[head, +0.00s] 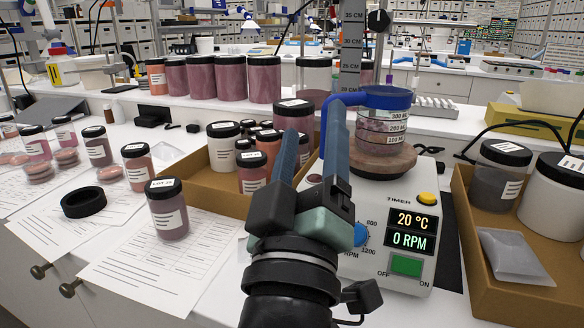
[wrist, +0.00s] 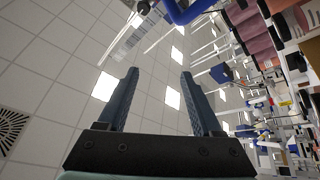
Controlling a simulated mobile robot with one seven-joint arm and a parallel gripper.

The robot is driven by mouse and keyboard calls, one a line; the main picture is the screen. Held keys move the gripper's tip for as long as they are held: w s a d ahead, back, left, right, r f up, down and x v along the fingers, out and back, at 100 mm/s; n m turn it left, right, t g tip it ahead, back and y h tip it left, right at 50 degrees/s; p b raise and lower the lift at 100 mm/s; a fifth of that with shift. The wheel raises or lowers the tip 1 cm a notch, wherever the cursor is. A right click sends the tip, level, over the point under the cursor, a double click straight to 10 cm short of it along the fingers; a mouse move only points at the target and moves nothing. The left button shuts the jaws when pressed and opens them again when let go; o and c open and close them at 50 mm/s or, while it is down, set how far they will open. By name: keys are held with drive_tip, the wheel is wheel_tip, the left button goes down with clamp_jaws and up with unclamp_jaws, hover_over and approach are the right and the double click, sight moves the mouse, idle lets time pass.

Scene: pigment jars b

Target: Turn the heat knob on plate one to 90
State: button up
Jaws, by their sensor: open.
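A white hot plate (head: 378,268) stands right of centre in the head view. Its display (head: 411,231) reads 20 °C and 0 RPM. A blue knob (head: 360,236) on its front is marked 800, 1200 and RPM, partly covered by my gripper. I see no heat knob; the panel left of the blue knob is hidden behind my gripper. My gripper (head: 314,128) points up and away in front of the plate, open and empty. In the wrist view my gripper (wrist: 160,84) is also open, with only ceiling and the sideways room between its fingers.
A glass beaker (head: 383,139) with a blue collar (head: 375,97) sits on the plate's top. A yellow button (head: 428,198) and green switch (head: 406,265) are on its front. A cardboard tray (head: 203,190) of jars stands left, another tray (head: 535,291) right.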

wheel_tip(320, 180, down, 5)
drive_tip(key=w+a+n+g+h+p, duration=0.25)
drive_tip(key=n+g+p, duration=0.35)
drive_tip(key=n+p, duration=0.9)
drive_tip(key=s+a+f+n+g+p, duration=0.2)
drive_tip(key=s+f+n+g+p, duration=0.25)
drive_tip(key=s+n+p, duration=1)
drive_tip(key=w+d+f+m+p, duration=0.1)
drive_tip(key=w, duration=0.4)
drive_tip(key=w+d+f+m+p, duration=0.1)
drive_tip(key=w+f+p, duration=0.1)
drive_tip(key=w, duration=0.4)
drive_tip(key=w+d+f+m+p, duration=0.1)
drive_tip(key=w+f+m, duration=0.1)
drive_tip(key=w, duration=0.3)
drive_tip(key=shift+w+d, duration=0.4)
drive_tip(key=shift+f, duration=0.1)
clamp_jaws()
